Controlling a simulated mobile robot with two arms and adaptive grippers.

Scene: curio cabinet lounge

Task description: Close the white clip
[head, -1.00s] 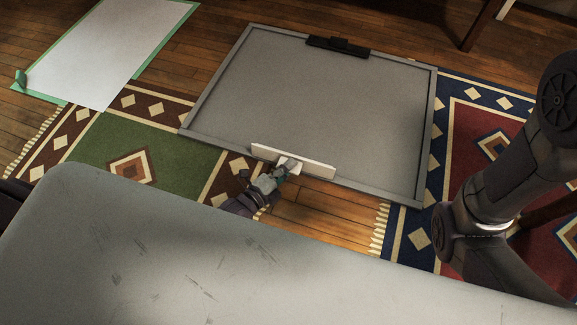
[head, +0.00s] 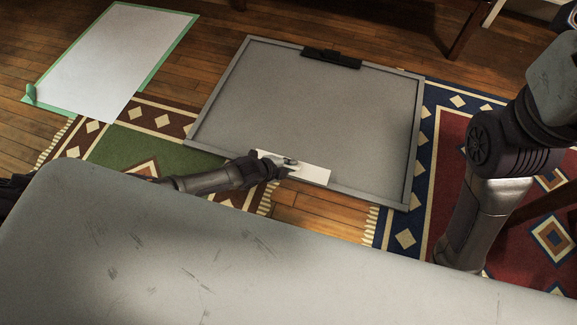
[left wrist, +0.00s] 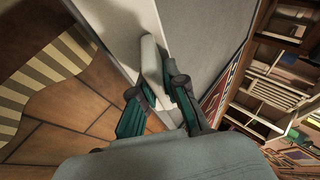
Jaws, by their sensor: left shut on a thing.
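The white clip (head: 313,175) is at the near edge of the grey framed board (head: 305,120), its broad white face turned up and lying low over the frame. My left gripper (head: 288,163) reaches in from the left and is shut on the clip's raised middle part. In the left wrist view, a pale part of the clip (left wrist: 152,60) runs down between the green-padded fingers (left wrist: 160,92). The fingers hide part of the clip, so I cannot tell whether it presses on the board.
A black clip (head: 332,57) sits on the board's far edge. A white sheet with green tape (head: 118,62) lies at the back left. Patterned rugs (head: 150,125) and wood floor surround the board. My right arm stands at the right.

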